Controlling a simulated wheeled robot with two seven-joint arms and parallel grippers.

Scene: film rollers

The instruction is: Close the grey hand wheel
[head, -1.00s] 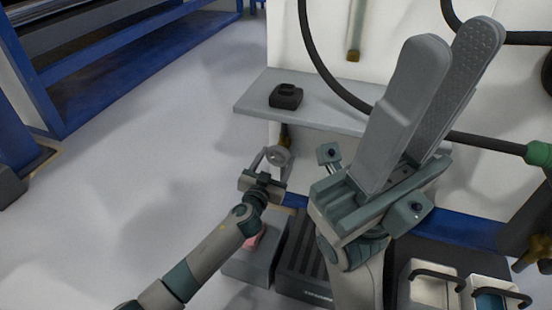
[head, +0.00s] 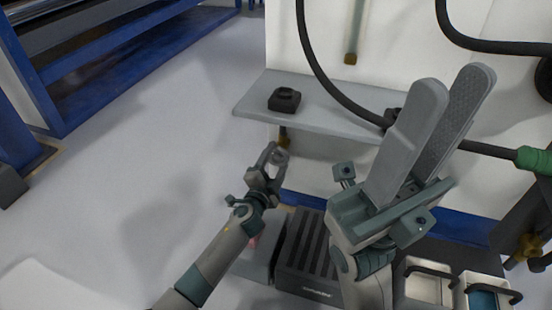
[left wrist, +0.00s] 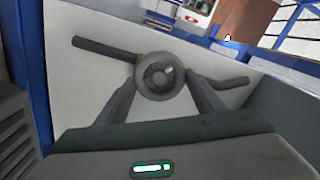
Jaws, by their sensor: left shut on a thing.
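The grey hand wheel (left wrist: 158,78) is a small round wheel with a central hub, on a white panel in the left wrist view. It shows small and partly hidden in the head view (head: 281,157), below the grey shelf. My left gripper (head: 274,154) is at the wheel, shut on it. In the left wrist view one finger lies on each side of the wheel. My right gripper (head: 460,84) is in the head view, raised close to the camera, its fingers apart with nothing seen between them.
A grey shelf (head: 330,122) carrying a black object (head: 285,99) juts out above the wheel. A black hose (head: 318,70) hangs in front of the wall. A dark slotted box (head: 305,262) and bins with black handles (head: 430,288) stand below. Open floor lies left.

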